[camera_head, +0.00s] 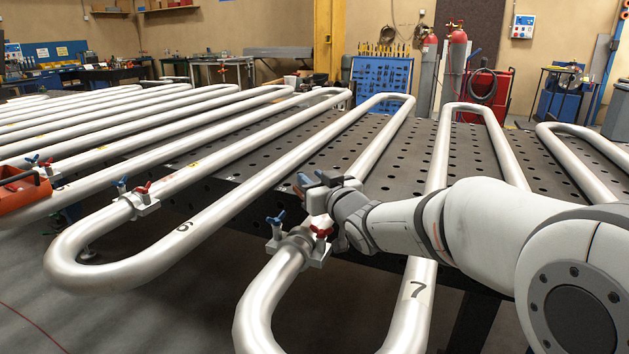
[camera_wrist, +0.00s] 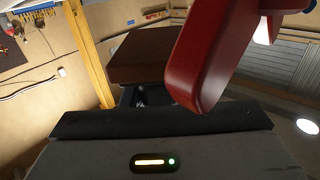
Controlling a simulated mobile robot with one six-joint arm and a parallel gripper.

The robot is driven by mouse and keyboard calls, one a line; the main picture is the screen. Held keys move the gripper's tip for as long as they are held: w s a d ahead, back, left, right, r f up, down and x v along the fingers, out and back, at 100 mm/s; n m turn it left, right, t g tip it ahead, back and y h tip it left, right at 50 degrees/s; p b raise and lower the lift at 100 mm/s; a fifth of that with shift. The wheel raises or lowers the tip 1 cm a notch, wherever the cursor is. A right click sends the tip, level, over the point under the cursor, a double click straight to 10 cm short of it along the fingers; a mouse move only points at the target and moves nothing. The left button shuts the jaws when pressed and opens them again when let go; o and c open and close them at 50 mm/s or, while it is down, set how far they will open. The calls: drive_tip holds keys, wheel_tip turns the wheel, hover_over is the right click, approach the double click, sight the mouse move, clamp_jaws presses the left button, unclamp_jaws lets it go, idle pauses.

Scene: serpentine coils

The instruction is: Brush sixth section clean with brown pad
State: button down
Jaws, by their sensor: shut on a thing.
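The steel serpentine coil carries a "6" on one tube (camera_head: 182,226) and a "7" on another (camera_head: 417,290). My gripper (camera_head: 320,190) is over the clamped joint between these tubes, in the middle of the head view. In the wrist view the brown pad (camera_wrist: 138,55) is at the end of my gripper (camera_wrist: 130,95), which is shut on it. The pad is hard to make out in the head view, and its contact with the tube cannot be told.
A clamp with blue and red handles (camera_head: 321,231) is just below my gripper. A large red shape (camera_wrist: 205,65) is close in the wrist view. Another clamp (camera_head: 141,200) and a red-orange tool (camera_head: 24,191) are at left. A perforated dark table (camera_head: 380,185) lies under the tubes.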

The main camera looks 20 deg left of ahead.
drive_tip(key=shift+r+p, duration=2.1)
drive_tip(key=shift+r, duration=0.95)
